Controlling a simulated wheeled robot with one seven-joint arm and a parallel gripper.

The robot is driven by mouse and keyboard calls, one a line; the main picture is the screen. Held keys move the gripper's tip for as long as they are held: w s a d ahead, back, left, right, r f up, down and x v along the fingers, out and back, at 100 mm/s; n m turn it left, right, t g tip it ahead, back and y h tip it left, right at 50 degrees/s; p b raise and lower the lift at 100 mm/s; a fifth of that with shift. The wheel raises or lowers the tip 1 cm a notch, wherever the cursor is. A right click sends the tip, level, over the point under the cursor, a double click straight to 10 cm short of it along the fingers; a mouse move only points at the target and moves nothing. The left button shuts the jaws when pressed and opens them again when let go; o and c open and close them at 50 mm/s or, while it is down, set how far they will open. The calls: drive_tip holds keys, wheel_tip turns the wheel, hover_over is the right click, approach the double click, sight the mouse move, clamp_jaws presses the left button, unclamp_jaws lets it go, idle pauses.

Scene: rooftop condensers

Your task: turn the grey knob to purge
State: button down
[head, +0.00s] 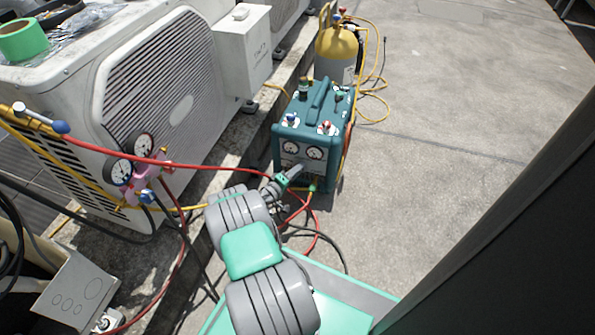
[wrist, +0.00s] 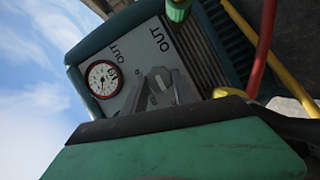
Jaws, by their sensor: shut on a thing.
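The teal recovery machine (head: 312,125) stands on the ground beside the condensers, with two round gauges (head: 302,151) on its front panel. My gripper (head: 296,172) reaches the lower front of that panel, just below the gauges. In the wrist view my gripper (wrist: 160,86) is shut on the grey knob against the light panel. The knob is mostly hidden between the grey fingers, and its pointing direction cannot be read. The wrist view also shows one gauge (wrist: 102,78) and printed "OUT" labels near the fingers.
A yellow-topped cylinder (head: 337,50) stands behind the machine. Red and yellow hoses run around the machine, and a red hose (head: 215,168) crosses left to the pink manifold gauges (head: 131,160). A white condenser (head: 165,95) fills the left. Concrete (head: 450,120) to the right is clear.

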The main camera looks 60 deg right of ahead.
drive_tip(key=c, duration=1)
unclamp_jaws()
drive_tip(key=p+v, duration=0.2)
drive_tip(key=v, duration=0.5)
drive_tip(key=shift+a, duration=0.4)
